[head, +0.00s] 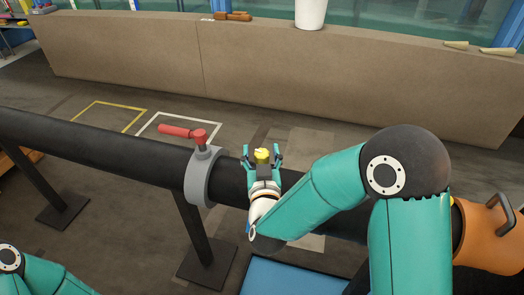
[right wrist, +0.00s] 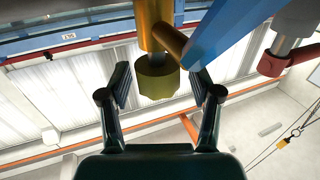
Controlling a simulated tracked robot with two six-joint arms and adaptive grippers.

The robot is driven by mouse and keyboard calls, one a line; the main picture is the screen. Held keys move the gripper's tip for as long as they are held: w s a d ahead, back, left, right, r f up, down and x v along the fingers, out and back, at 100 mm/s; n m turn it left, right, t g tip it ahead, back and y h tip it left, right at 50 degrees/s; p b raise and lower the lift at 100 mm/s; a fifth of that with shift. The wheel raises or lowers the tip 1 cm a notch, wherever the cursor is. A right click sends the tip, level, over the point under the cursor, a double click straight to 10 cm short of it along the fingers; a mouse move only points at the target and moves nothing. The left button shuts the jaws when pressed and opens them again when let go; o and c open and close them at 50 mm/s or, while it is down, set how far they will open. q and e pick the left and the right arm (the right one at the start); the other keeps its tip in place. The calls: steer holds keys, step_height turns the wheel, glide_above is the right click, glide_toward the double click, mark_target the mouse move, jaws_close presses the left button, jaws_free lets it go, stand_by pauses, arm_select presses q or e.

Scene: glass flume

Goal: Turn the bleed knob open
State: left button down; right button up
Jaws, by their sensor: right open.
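The bleed knob, a small yellow piece (head: 262,154), shows above the black pipe (head: 105,140) in the head view. In the right wrist view it is a brass faceted knob (right wrist: 157,83) on a short stem below a brass body (right wrist: 156,25). My right gripper (head: 262,158) is open, with one finger on each side of the knob. In the right wrist view the fingers (right wrist: 160,78) show gaps to the knob on both sides. A red lever handle (head: 184,133) sits on a grey clamp (head: 198,178) left of my gripper. My left gripper is out of view.
A long brown wall (head: 290,75) stands behind the pipe. An orange part with a handle (head: 488,235) is at the right.

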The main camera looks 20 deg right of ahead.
mark_target(262, 152)
steer(key=c, duration=1.2)
steer(key=shift+o, duration=0.2)
steer(key=n+y+b, duration=0.1)
steer(key=y+b, duration=0.1)
steer(key=b, duration=0.1)
steer(key=shift+d+f+n+t+y, duration=0.2)
steer(key=shift+n+t+y, duration=0.1)
steer(key=shift+n+y, duration=0.1)
steer(key=shift+a+r+n+y+b, duration=0.15)
steer(key=shift+n+y+b, duration=0.35)
steer(key=shift+y, duration=0.3)
steer(key=shift+r, duration=0.1)
steer(key=o, duration=1.2)
steer(key=shift+c, duration=0.2)
steer(key=shift+r, duration=0.1)
step_height(262, 152, up, 10)
steer(key=shift+f, duration=0.15)
